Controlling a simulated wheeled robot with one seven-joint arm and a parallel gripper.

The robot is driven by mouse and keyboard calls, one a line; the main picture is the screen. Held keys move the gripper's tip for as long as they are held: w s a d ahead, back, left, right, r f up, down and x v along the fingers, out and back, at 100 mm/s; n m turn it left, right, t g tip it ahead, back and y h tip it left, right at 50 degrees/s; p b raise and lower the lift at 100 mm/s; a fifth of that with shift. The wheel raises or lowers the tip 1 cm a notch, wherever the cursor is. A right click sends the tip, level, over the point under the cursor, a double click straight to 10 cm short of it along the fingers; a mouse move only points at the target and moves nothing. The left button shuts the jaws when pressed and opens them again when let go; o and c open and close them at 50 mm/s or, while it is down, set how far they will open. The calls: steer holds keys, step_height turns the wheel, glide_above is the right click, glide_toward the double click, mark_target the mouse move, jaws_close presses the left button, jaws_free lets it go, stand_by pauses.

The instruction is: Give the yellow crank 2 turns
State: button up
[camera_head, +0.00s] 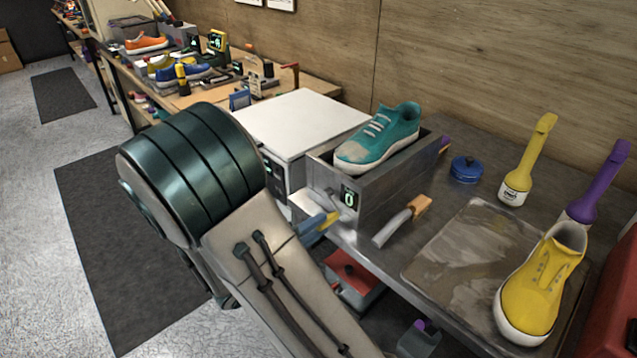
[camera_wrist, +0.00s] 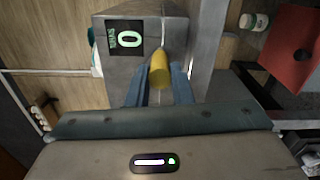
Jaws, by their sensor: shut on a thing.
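The yellow crank handle (camera_wrist: 159,71) sits between the blue fingers of my gripper (camera_wrist: 160,88) in the wrist view, and the fingers are shut on it. In the head view the yellow handle (camera_head: 331,219) shows at the tip of my blue gripper (camera_head: 318,226), in front of the grey metal box (camera_head: 382,197). The box's small display (camera_head: 349,195) reads 0, and it also reads 0 in the wrist view (camera_wrist: 125,38). A teal sneaker (camera_head: 378,140) with a dirty toe rests in the top of the box. Part of the crank arm is hidden by my gripper.
A white-topped unit (camera_head: 300,122) stands left of the box. A brush with an orange end (camera_head: 402,221), a dirty tray (camera_head: 470,245) and a yellow sneaker (camera_head: 541,285) are to the right. A blue lidded pot (camera_head: 466,168) stands behind. A red box (camera_head: 352,276) sits below the bench.

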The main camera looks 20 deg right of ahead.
steer(key=shift+w+a+f, duration=0.15)
steer(key=shift+w+f, duration=0.15)
steer(key=shift+f, duration=0.05)
steer(key=shift+w, duration=0.1)
steer(key=shift+w+a+f+b, duration=0.2)
steer(key=shift+w+f+b, duration=0.2)
steer(key=shift+w+b, duration=0.25)
steer(key=shift+w+a+f, duration=0.15)
steer(key=shift+w+a, duration=0.1)
steer(key=shift+w, duration=0.55)
steer(key=shift+w, duration=0.1)
